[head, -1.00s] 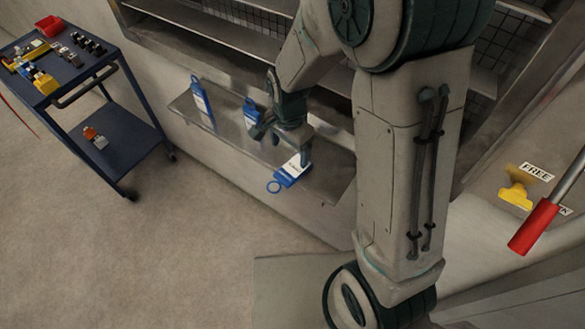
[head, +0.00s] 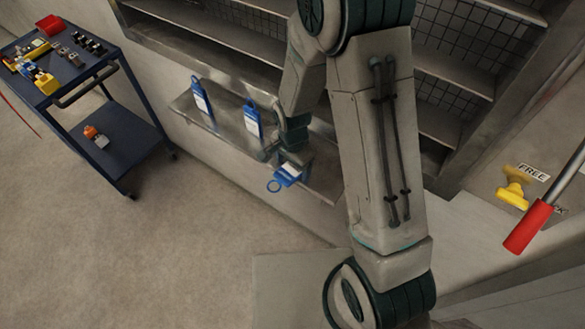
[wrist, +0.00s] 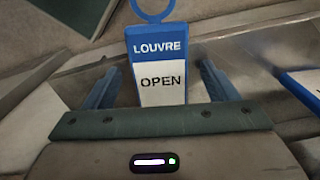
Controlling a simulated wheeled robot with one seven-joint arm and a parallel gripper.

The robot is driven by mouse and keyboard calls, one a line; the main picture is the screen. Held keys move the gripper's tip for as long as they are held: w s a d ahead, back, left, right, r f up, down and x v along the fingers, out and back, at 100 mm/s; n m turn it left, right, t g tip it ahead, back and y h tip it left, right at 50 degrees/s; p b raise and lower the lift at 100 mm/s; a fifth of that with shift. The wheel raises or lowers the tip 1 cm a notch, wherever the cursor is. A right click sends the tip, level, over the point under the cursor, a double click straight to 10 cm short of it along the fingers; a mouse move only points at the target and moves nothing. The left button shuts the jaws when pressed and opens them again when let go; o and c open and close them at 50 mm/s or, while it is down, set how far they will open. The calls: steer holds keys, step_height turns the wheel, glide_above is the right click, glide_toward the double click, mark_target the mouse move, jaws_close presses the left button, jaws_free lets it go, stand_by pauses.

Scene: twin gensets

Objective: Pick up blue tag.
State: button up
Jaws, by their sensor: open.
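A blue tag (head: 287,175) with a white label and a ring lies on the metal shelf (head: 240,140), its ring end past the front edge. In the wrist view this tag (wrist: 158,62) reads "LOUVRE" and "OPEN". My gripper (head: 292,160) is over its rear end in the head view. In the wrist view my gripper (wrist: 160,88) is open, with one finger on each side of the tag and gaps between. Two more blue tags, one in the middle (head: 252,120) and one at the left (head: 202,98), stand on the shelf.
A blue cart (head: 120,140) with small parts and a red bin (head: 50,25) stands at the left. A yellow handle (head: 513,188) and a red-gripped lever (head: 528,227) are at the right. Open floor lies in front of the shelf.

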mark_target(292, 168)
steer(key=c, duration=1.1)
steer(key=shift+c, duration=0.2)
steer(key=shift+r, duration=0.1)
steer(key=shift+r, duration=0.8)
step_height(292, 168, up, 3)
steer(key=shift+w+f+b, duration=0.1)
steer(key=shift+f+b, duration=0.1)
steer(key=shift+b, duration=0.15)
steer(key=s+d+r+b, duration=0.1)
steer(key=s+d+r, duration=0.5)
steer(key=d, duration=0.4)
steer(key=shift+r, duration=0.35)
